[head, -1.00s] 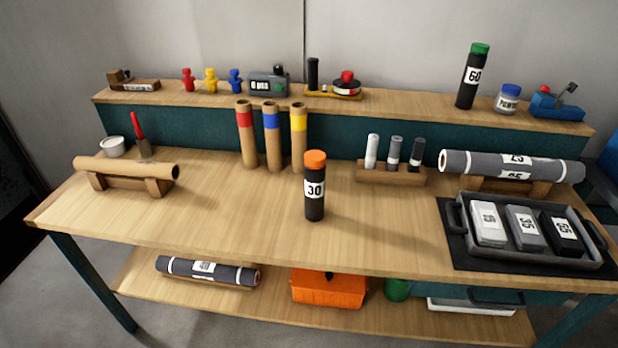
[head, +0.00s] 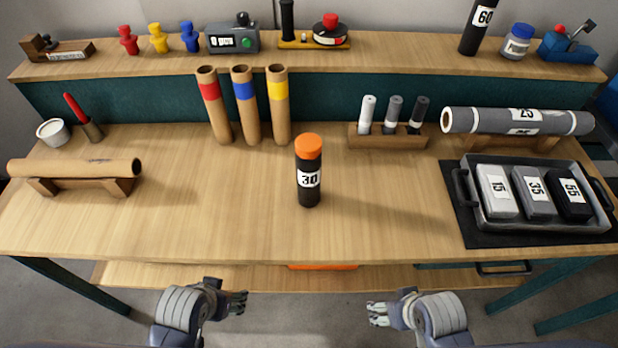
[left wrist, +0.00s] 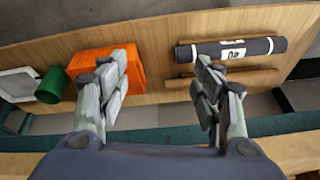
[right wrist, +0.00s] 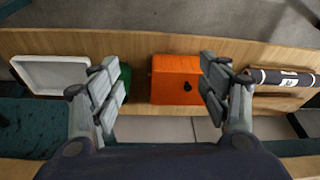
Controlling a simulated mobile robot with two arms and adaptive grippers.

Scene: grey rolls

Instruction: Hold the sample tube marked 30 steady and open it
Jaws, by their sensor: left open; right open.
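The sample tube marked 30 (head: 309,178) stands upright near the middle of the table in the head view. It is black with a white label and an orange cap (head: 308,147). My left gripper (head: 242,303) is open and empty, in front of the table's front edge and below-left of the tube in the picture. My right gripper (head: 373,312) is open and empty, in front of the edge and below-right of the tube. Neither touches the tube. In the left wrist view the open fingers (left wrist: 160,88) have nothing between them. The tube is not in either wrist view.
A tray (head: 476,217) with labelled boxes sits at the table's right. Cardboard tubes (head: 246,120) and a marker rack (head: 386,140) stand behind the tube. A brown roll (head: 75,167) lies left. Below, the shelf holds an orange box (right wrist: 175,80) and a grey roll (left wrist: 231,49). The tabletop around the tube is clear.

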